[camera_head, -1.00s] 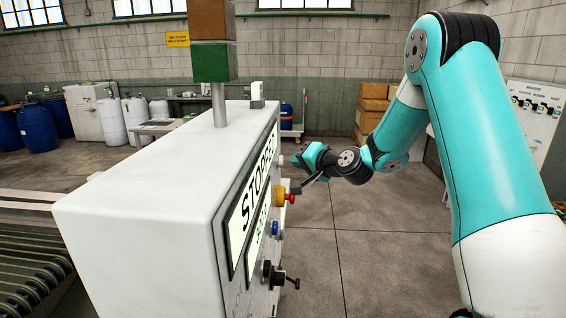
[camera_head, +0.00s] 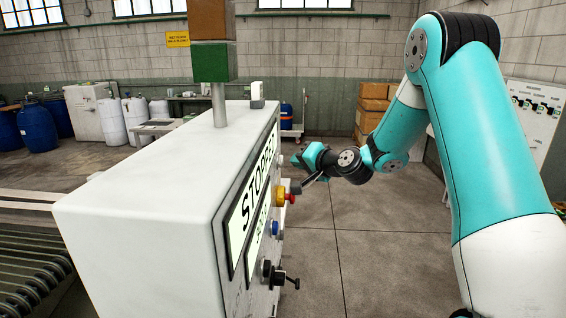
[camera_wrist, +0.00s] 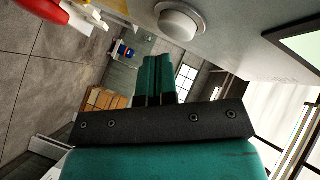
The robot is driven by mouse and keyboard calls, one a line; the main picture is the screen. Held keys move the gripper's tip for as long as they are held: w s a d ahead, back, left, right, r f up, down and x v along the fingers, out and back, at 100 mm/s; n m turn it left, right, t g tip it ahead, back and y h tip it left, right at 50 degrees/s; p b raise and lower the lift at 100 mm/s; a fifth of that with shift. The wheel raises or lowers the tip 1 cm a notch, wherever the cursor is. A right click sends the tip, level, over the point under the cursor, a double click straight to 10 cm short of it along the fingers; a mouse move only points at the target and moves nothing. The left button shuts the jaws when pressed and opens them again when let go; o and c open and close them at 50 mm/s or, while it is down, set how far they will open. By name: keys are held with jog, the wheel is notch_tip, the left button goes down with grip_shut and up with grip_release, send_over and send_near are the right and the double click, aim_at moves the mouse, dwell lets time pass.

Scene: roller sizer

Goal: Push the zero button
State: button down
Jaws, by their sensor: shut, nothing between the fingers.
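The white control box (camera_head: 140,205) stands in the middle of the head view, its panel turned to the right. A round white button (camera_wrist: 180,20) in a grey ring shows at the top of the wrist view. No label on it is readable, so I cannot tell whether it is the zero button. My gripper (camera_head: 297,160) is beside the panel's far end in the head view. In the wrist view its teal fingers (camera_wrist: 158,65) are shut and empty, below the white button in the picture. I see no clear contact with it.
A red mushroom knob on a yellow base (camera_head: 281,196), a blue button (camera_head: 275,228) and a black selector (camera_head: 267,268) sit on the panel. A display reading STOPPED (camera_head: 257,190) is beside them. The floor right of the box is clear.

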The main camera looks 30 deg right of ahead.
dwell(0.4)
jog(key=shift+w+a, duration=0.25)
jog(key=shift+a, duration=0.1)
jog(key=shift+w+a, duration=0.25)
jog(key=shift+a, duration=0.15)
dwell(0.8)
jog(key=shift+d, duration=0.1)
jog(key=shift+s+d+b, duration=0.5)
jog(key=shift+d+b, duration=0.05)
jog(key=shift+d, duration=0.1)
jog(key=s+d+b, duration=0.1)
jog(key=d, duration=0.1)
jog(key=s+d+b, duration=0.1)
jog(key=d, duration=0.1)
jog(key=shift+s+b, duration=0.35)
jog(key=shift+s, duration=0.05)
